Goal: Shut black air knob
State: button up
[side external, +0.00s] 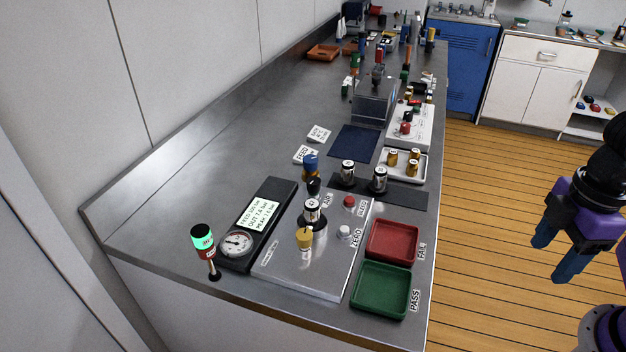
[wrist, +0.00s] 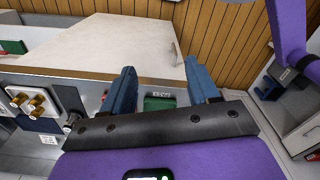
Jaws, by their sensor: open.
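The black air knob (side external: 314,187) stands on the back part of the silver panel (side external: 310,265) in the side external view, beside the AIR label (side external: 327,199). A blue-topped fitting (side external: 311,165) rises just behind it. Its exact turn angle is too small to tell. My gripper (side external: 558,254) is at the right, over the floor side of the bench and well apart from the panel. Its blue fingers are spread and empty. In the wrist view the open fingers (wrist: 161,82) frame the green tray's area; I cannot make out the black knob there.
Red (side external: 393,241) and green (side external: 381,290) trays sit right.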

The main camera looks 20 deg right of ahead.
notch_tip(320, 180, up, 7)
jog(key=n+y, duration=0.3)
jog(key=y, duration=0.1)
send_over(314, 180)
jog(key=s+d, duration=0.2)
jog(key=d, duration=0.5)
jog(key=shift+t, duration=0.4)
jog(key=x, duration=1.7)
jog(key=shift+w+f, duration=0.2)
jog(key=c, duration=1)
